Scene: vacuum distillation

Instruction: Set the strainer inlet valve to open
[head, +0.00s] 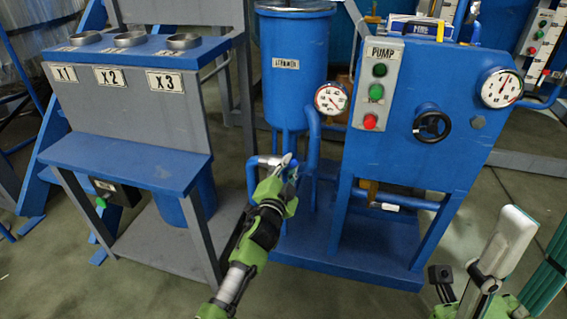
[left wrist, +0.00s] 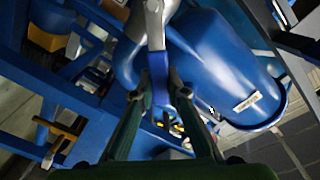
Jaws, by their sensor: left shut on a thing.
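The strainer (head: 292,95) is a tall blue tank with a white label and a pressure gauge beside it. The inlet valve (head: 268,160) is on a pipe low at its front, with a grey metal lever and blue grip. In the left wrist view the lever's blue grip (left wrist: 157,68) lies between the fingertips. My left gripper (head: 289,178) is at the lever, and in the left wrist view it (left wrist: 158,90) is shut on the blue grip. It hides part of the valve in the head view. My right arm shows only partly at bottom right; its finger state is unclear.
A blue pump panel (head: 455,75) with buttons, a black handwheel (head: 432,126) and a gauge stands right of the strainer. A grey-blue bench (head: 130,160) marked X1, X2 and X3 stands left. A blue base plate (head: 330,245) lies below the pump stand. Open floor lies in front.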

